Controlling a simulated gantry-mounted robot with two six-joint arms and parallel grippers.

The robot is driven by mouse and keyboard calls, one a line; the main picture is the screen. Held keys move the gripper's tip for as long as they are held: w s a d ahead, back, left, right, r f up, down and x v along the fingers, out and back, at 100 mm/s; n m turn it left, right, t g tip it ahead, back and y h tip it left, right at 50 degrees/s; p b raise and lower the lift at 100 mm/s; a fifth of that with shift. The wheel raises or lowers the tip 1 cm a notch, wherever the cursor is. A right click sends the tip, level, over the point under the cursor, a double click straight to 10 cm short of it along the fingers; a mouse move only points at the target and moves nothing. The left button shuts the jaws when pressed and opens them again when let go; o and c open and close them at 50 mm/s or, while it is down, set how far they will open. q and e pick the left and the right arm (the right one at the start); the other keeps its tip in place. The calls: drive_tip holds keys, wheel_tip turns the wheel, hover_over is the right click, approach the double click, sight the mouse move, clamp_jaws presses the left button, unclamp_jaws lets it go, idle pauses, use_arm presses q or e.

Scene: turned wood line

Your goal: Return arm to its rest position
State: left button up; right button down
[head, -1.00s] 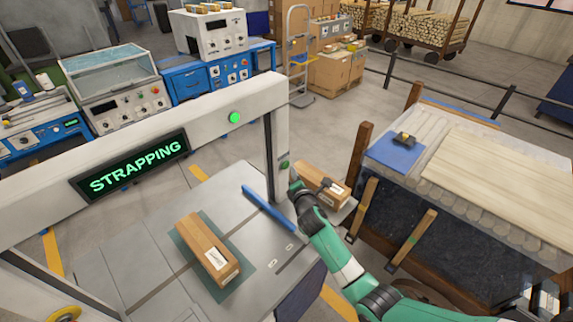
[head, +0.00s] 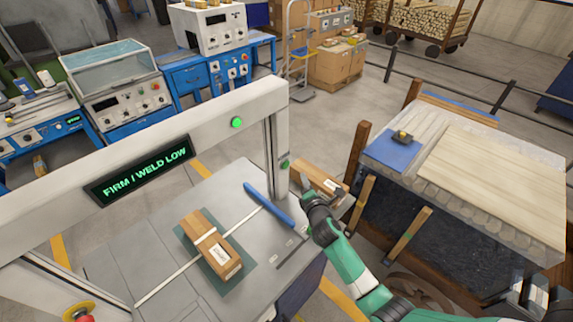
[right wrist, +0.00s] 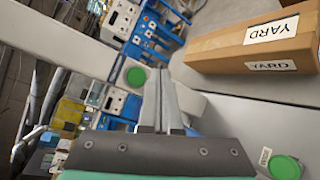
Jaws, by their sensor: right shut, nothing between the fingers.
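My right arm (head: 350,265) reaches in from the lower right of the head view. Its gripper (head: 312,197) is beside the right post of the strapping frame, near the small green button (head: 284,165). In the right wrist view the gripper's fingers (right wrist: 160,95) are together, with nothing between them. My left gripper is not in view. The strapping frame's display (head: 138,171) reads "FIRM / WELD LOW", and the lamp (head: 237,123) above is green. A labelled wooden-brown carton (head: 198,225) lies on the machine's table, with a white strap across it.
Another carton (head: 318,178) stands just behind my right gripper; labels reading "YARD" show on a carton (right wrist: 250,45) in the right wrist view. A blue bar (head: 268,205) lies on the table. A wooden-posted bench (head: 480,180) stands to the right.

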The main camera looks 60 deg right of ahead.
idle(0.5)
drive_tip(key=w+a+r+m+t+y, duration=0.1)
drive_tip(key=w+a+r+m+t, duration=0.3)
drive_tip(key=r, duration=0.6)
drive_tip(key=w+a+r+m+t, duration=0.1)
drive_tip(key=w+a+r+m, duration=0.1)
drive_tip(key=a+r, duration=0.65)
drive_tip(key=w+a+r+m+t+y, duration=0.1)
drive_tip(key=w+a+r+m+t, duration=0.15)
drive_tip(key=r, duration=1.05)
drive_tip(key=s+a+r+m+t+y, duration=0.2)
drive_tip(key=s+a+r+t+y, duration=0.4)
drive_tip(key=a+r, duration=0.5)
drive_tip(key=s+a+r+m+t+y, duration=0.35)
drive_tip(key=s+a+r+y, duration=0.25)
drive_tip(key=s+a+r, duration=0.6)
drive_tip(key=w+d+r+p, duration=0.1)
drive_tip(key=w+r+p, duration=0.1)
drive_tip(key=r+p, duration=1)
drive_tip(key=w+d+r+p, duration=0.2)
drive_tip(key=r+p, duration=1)
drive_tip(key=r, duration=0.1)
drive_tip(key=shift+r+n, duration=0.15)
drive_tip(key=shift+n, duration=0.15)
drive_tip(key=shift+w+d, duration=0.1)
